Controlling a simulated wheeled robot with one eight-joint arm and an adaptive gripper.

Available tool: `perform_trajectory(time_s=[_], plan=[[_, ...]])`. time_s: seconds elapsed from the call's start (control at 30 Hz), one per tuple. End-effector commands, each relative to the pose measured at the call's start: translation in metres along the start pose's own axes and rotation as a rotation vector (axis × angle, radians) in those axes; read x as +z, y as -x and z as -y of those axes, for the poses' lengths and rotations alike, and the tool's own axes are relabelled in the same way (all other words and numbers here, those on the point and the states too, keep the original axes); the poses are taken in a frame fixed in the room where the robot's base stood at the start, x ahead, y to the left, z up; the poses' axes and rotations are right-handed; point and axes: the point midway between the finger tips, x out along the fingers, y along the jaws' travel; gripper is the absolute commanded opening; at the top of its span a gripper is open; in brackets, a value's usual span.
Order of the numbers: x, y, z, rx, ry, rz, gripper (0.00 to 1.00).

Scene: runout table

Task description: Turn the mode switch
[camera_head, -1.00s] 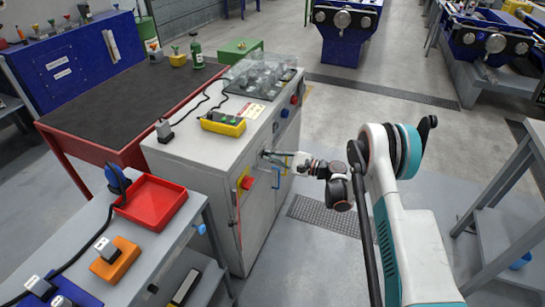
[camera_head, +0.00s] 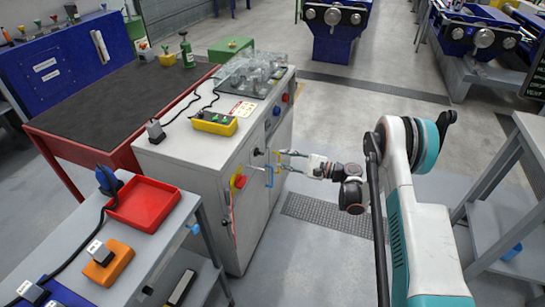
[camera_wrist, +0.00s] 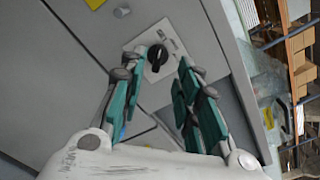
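The mode switch is a black rotary knob (camera_wrist: 157,57) on a pale plate on the grey cabinet's front. In the wrist view it lies between and beyond my open fingertips, its handle roughly upright with a slight lean. In the head view the small dark knob (camera_head: 258,152) shows on the cabinet front, left of my gripper (camera_head: 279,161). My gripper also shows in the wrist view (camera_wrist: 154,82), its teal-padded fingers spread apart with nothing between them. The fingers appear to be a short way off the panel.
The cabinet (camera_head: 188,165) carries a red knob on a yellow plate (camera_head: 239,182), a blue handle (camera_head: 269,176) and a yellow handle (camera_head: 277,158) near the switch. A yellow control box (camera_head: 215,123) sits on top. The floor right of the cabinet is clear.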

Motion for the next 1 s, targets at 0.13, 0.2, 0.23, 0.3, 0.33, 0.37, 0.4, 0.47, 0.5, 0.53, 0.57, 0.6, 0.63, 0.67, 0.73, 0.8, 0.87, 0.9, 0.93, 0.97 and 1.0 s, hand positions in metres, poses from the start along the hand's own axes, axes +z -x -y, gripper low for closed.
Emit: perform_trajectory(time_s=[0.13,0.2,0.23,0.3,0.33,0.37,0.4,0.47,0.5,0.53,0.57,0.6,0.63,0.67,0.73,0.8,0.87,0.9,0.93,0.97,1.0], plan=[[0.000,0.024,0.000,-0.001,0.000,-0.001,0.30],[-0.001,0.031,0.000,-0.001,0.000,-0.001,0.30],[-0.001,0.034,0.000,-0.001,0.000,-0.001,0.30],[0.000,0.037,0.000,0.000,0.000,-0.001,0.30],[0.000,0.038,0.000,0.000,0.000,0.000,0.30],[0.000,0.039,0.000,0.000,0.000,0.000,0.30],[0.000,0.040,0.000,0.000,0.000,0.000,0.30],[0.000,0.040,0.000,0.001,0.000,0.000,0.30],[0.000,0.040,0.000,0.001,0.000,0.000,0.30],[0.000,0.040,0.000,0.001,0.000,0.000,0.30],[0.000,0.040,0.000,0.001,0.000,0.000,0.30],[0.000,0.040,0.000,0.000,0.000,0.000,0.30],[0.000,0.040,0.000,0.000,0.000,0.000,0.30],[0.000,0.040,0.000,0.000,0.000,0.000,0.30],[0.000,0.040,0.000,0.000,0.000,0.000,0.30],[0.000,0.040,0.000,0.000,0.000,0.000,0.30],[0.001,0.039,0.001,0.002,0.002,-0.002,0.30],[0.003,0.039,0.004,0.005,0.006,-0.007,0.30],[0.004,0.038,0.006,0.008,0.010,-0.012,0.30],[0.006,0.037,0.009,0.013,0.016,-0.019,0.30],[0.010,0.036,0.015,0.022,0.027,-0.033,0.30]])
